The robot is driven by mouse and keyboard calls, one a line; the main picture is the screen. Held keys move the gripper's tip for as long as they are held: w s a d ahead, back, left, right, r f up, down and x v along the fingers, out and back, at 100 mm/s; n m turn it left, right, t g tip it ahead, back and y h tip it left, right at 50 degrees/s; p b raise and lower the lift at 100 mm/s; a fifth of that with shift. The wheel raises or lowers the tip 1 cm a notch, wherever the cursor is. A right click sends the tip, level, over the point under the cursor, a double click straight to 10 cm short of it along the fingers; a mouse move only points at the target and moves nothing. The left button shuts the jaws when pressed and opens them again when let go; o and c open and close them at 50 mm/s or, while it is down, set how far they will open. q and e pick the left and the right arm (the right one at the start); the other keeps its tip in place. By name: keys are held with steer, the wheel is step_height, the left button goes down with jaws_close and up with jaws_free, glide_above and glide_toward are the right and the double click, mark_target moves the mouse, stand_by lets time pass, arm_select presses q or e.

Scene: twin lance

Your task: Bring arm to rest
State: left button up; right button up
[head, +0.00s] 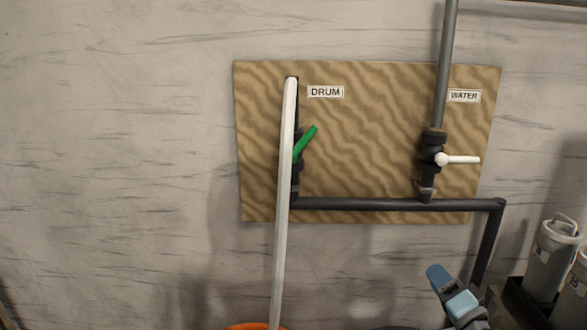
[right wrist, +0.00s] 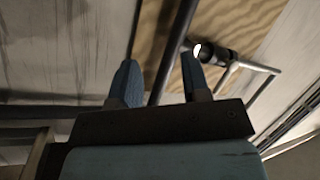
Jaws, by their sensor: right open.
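My right gripper (head: 450,290) is at the lower right of the head view, below the board and in front of the wall. Its two blue fingers are apart. The right wrist view also shows the gripper (right wrist: 160,78) open, with no object held. A dark pipe passes behind the gap between the fingers there; I see no contact. My left gripper is not in view.
A wooden board (head: 370,130) carries a DRUM valve with a tilted green handle (head: 305,142) and a WATER valve with a level white handle (head: 460,160). A pale hose (head: 283,200) hangs at left. Grey canisters (head: 552,258) stand right of the gripper.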

steer(key=s+a+f+n+g+h, duration=0.1)
steer(key=s+a+f+n+g, duration=0.25)
steer(key=s+f, duration=0.65)
steer(key=s+a+f+n+g, duration=0.3)
steer(key=s+a+f, duration=0.2)
steer(key=s+f, duration=0.4)
steer(key=s+a+f+n+g+h, duration=0.1)
steer(key=s+a+f+n+g, duration=0.3)
steer(key=s+f, duration=0.6)
arm_select(q)
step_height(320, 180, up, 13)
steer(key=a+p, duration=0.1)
steer(key=p, duration=1.4)
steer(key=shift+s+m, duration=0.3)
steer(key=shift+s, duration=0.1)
arm_select(e)
step_height(320, 180, up, 14)
steer(key=t, duration=0.2)
steer(key=shift+s+d+f+n, duration=0.15)
steer(key=shift+s+d+n, duration=0.05)
steer(key=shift+s+n, duration=0.2)
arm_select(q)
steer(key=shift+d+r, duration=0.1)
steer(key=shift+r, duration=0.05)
